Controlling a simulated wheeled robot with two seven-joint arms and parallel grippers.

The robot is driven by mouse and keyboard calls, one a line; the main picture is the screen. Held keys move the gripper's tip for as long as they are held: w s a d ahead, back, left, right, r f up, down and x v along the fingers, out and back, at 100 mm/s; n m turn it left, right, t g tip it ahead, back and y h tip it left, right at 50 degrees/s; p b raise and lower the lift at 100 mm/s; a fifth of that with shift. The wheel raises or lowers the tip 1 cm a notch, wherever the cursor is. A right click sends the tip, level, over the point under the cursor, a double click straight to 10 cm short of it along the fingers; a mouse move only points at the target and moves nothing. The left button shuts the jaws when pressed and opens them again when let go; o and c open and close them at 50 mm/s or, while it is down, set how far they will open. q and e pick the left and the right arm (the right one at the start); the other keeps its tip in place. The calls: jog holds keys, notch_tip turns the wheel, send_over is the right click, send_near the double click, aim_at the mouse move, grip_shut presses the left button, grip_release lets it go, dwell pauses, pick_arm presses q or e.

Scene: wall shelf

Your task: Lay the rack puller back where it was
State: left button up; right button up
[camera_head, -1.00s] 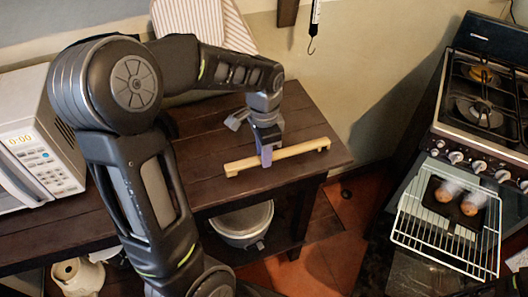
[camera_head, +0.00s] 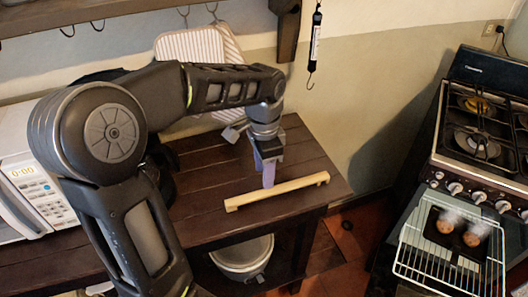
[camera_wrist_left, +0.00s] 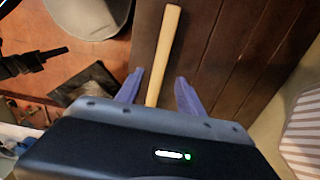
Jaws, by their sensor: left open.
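The rack puller (camera_head: 300,184), a pale wooden bar with a small raised tip at each end, lies flat along the front right of the dark wooden table (camera_head: 215,195). My left gripper (camera_head: 268,178) is open just above and behind the middle of the bar. In the left wrist view the bar (camera_wrist_left: 166,45) runs between the two purple fingers of the gripper (camera_wrist_left: 159,92), with a gap on both sides. Its near end is hidden by the gripper body. My right gripper is not in view.
A microwave (camera_head: 35,190) stands at the table's left. A metal pot (camera_head: 243,258) sits on the shelf below. At the right, the stove (camera_head: 475,130) has its oven open, with a wire rack (camera_head: 425,262) pulled out and two steaming brown items (camera_head: 460,232) on a tray.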

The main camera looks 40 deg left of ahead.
pick_arm(q)
notch_tip(320, 180, up, 7)
jog(key=shift+f, duration=0.2)
dwell(1.2)
